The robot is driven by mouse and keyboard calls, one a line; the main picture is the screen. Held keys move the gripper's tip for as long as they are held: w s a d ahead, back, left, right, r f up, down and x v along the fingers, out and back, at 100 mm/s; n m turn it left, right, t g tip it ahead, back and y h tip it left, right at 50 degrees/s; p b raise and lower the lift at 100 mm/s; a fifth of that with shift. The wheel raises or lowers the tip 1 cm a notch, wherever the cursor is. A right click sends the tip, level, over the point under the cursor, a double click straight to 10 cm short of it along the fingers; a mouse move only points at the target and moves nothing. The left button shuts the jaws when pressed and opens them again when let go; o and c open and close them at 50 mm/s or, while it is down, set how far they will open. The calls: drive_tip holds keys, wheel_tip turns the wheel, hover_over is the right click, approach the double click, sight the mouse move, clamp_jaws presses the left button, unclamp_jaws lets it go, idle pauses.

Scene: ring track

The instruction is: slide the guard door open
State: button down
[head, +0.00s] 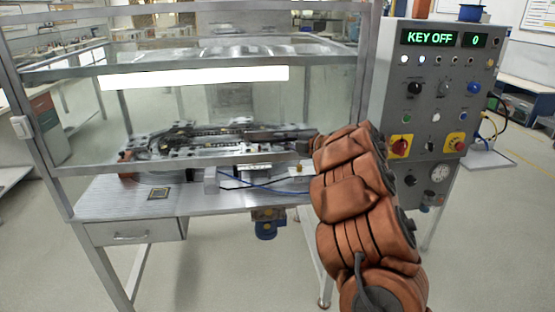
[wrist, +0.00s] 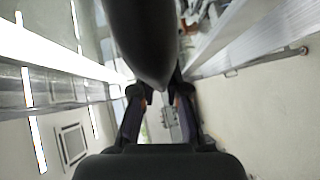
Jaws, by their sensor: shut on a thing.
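The guard door (head: 110,168) is a clear panel with metal rails across the front of the bench enclosure. Its lower rail runs above the bench top, and the ring track (head: 215,137) shows behind it. In the wrist view my gripper (wrist: 160,92) is shut on a dark, rounded bar, which looks like the door handle (wrist: 143,40). The bar lies between the two fingers. In the head view my orange arm reaches up to the right end of the door, and the handle and fingertips are mostly hidden there.
A grey control panel (head: 422,120) stands close to the right of my arm, with a lit "KEY OFF" display, knobs and red buttons. The bench has a drawer (head: 130,234) at the left and a blue motor (head: 266,228) underneath. Open floor lies in front.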

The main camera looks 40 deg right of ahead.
wheel_tip(320, 180, up, 19)
drive_tip(key=p, duration=0.8)
drive_tip(key=c, duration=1.4)
unclamp_jaws()
drive_tip(key=shift+f, duration=0.1)
drive_tip(key=shift+c, duration=0.2)
drive_tip(key=v, duration=1.2)
